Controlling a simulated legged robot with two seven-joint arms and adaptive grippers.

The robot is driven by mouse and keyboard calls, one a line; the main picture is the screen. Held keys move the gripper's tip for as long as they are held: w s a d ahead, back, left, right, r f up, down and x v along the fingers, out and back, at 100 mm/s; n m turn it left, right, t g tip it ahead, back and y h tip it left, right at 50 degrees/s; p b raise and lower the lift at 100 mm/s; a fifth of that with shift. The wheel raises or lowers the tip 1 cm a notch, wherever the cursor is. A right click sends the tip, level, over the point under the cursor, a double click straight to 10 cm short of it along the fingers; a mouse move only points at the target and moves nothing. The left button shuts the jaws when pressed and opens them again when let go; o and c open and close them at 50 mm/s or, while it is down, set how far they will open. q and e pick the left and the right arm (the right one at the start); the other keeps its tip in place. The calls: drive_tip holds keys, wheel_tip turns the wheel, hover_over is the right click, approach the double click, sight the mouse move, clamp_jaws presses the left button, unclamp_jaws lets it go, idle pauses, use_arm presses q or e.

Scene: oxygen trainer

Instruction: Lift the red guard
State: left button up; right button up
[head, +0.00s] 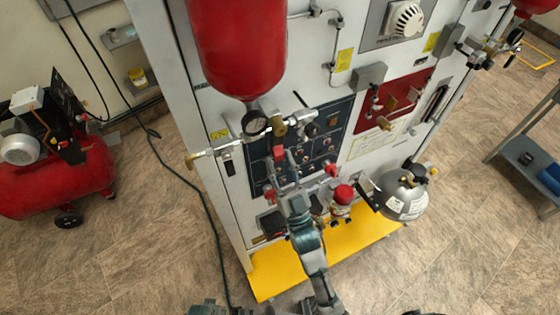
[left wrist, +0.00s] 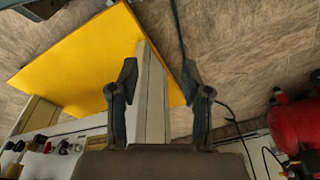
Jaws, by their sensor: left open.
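The red guard (head: 279,153) is a small red piece on the dark blue switch panel (head: 318,160) of the white cabinet, below the gauge. My right gripper (head: 280,163) reaches up to this panel from the bottom of the head view. Its fingers are apart, and the guard shows between and just beyond the fingertips. I cannot tell whether they touch it. My left gripper (left wrist: 160,80) is open and empty in the left wrist view. The cabinet's yellow base plate (left wrist: 85,65) and a pale upright edge (left wrist: 152,95) lie beyond its fingers.
A red cylinder (head: 238,45) with a gauge (head: 254,123) hangs above the panel. A brass-ended fitting (head: 200,156) juts left. A silver tank (head: 405,195) is mounted at lower right. A red compressor (head: 60,175) stands left. A black cable (head: 205,215) crosses the floor.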

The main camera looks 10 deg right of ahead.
clamp_jaws()
